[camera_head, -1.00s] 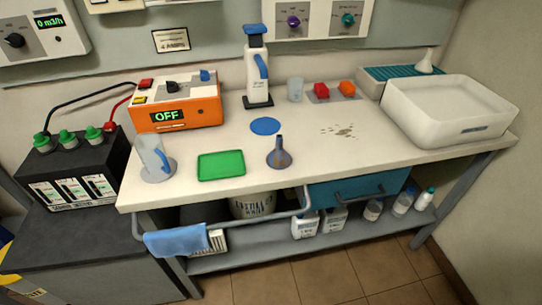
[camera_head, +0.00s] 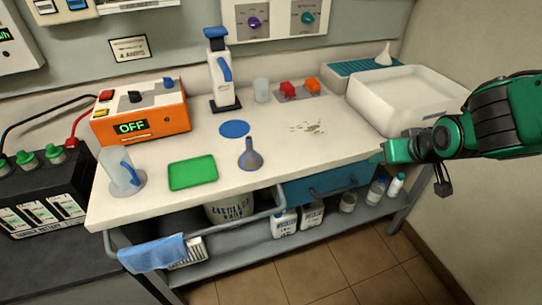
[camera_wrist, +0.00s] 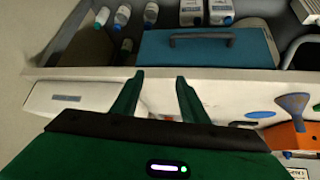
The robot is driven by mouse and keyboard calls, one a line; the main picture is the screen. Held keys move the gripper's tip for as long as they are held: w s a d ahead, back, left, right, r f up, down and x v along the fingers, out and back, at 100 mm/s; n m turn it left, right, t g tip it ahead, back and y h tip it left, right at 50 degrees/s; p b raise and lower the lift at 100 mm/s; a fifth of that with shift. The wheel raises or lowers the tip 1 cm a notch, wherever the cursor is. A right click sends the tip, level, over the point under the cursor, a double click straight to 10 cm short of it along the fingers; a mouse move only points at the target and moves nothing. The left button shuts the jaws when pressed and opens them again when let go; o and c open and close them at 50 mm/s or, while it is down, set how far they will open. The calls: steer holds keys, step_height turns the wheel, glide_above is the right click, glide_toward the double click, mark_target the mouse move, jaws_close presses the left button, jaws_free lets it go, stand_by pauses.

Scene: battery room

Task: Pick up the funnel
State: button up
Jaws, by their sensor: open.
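My gripper (camera_head: 378,158) is at the bench's front right edge in the head view, well to the right of the funnel. In the wrist view its two green fingers (camera_wrist: 157,80) are apart with nothing held between them.
The green tray (camera_head: 193,184) and blue disc (camera_head: 234,129) lie near the funnel. A clear jug (camera_head: 118,175) stands at the left front, and a white basin (camera_head: 405,92) at the right. A rail with a blue cloth (camera_head: 153,254) runs along the front.

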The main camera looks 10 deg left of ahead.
steer(key=a+n+t+y, duration=0.1)
steer(key=a+n+y, duration=0.2)
steer(key=a, duration=1.1)
steer(key=n+y, duration=0.3)
steer(key=y, duration=0.2)
glide_toward(253, 150)
steer(key=x, duration=0.3)
steer(key=shift+w+a+f, duration=0.1)
steer(key=shift+w+f, duration=0.15)
steer(key=shift+w, duration=0.1)
steer(key=shift+a+f, duration=0.1)
steer(key=shift+a, duration=0.3)
steer(key=shift+r+x, duration=0.2)
steer(key=shift+x, duration=2.35)
steer(key=shift+r+x, duration=0.2)
steer(key=shift+x, duration=2.35)
steer(key=shift+w+a, duration=0.1)
steer(key=shift+a, duration=0.05)
jaws_close()
